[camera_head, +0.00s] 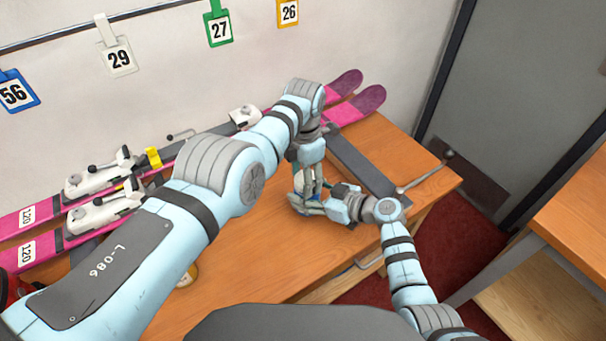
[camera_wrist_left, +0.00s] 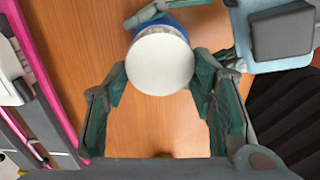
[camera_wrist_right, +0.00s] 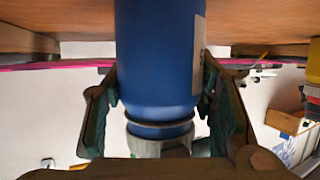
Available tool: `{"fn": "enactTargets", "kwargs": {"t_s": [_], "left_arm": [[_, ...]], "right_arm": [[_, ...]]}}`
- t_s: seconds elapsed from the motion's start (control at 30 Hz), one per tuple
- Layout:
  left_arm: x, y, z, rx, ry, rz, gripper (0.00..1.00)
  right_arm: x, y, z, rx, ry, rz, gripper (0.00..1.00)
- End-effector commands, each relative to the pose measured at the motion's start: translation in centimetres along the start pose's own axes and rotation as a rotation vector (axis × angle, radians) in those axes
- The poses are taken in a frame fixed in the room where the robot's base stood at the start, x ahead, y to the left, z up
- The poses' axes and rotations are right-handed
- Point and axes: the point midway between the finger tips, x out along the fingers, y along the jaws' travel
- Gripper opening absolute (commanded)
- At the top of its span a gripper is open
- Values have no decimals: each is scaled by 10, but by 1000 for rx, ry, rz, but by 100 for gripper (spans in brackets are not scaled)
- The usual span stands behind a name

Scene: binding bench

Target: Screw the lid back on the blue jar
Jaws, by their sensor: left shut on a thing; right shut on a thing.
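The blue jar (camera_wrist_right: 160,55) fills the middle of the right wrist view, with a pale label at one side. My right gripper (camera_wrist_right: 160,95) is shut around its body. The white lid (camera_wrist_left: 160,64) shows round and flat from above in the left wrist view, with a blue edge of the jar (camera_wrist_left: 165,23) behind it. My left gripper (camera_wrist_left: 160,78) is shut on the lid. In the right wrist view the lid (camera_wrist_right: 160,148) sits in line at the jar's neck; I cannot tell how tight it is. In the head view the grippers mostly hide the jar.
Pink skis (camera_head: 357,105) with bindings (camera_head: 105,210) lie along the wall side of the wooden bench (camera_head: 270,255). A grey bar (camera_head: 365,165) and a lever (camera_head: 425,175) are right of the grippers. A small object (camera_head: 187,276) is partly hidden under my left arm. The front bench is mostly clear.

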Motion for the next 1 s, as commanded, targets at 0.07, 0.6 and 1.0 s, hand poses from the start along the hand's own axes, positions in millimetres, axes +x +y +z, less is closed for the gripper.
{"fn": "enactTargets", "kwargs": {"t_s": [0.07,0.6,1.0], "left_arm": [[2,0,0,-74,0,0,38],[7,-2,0,-314,1,1,38],[7,-2,-1,-312,2,0,72]], "right_arm": [[0,-1,2,1,-3,-1,1],[0,-1,2,2,-2,-2,1],[0,-1,1,2,-1,-2,0]]}}
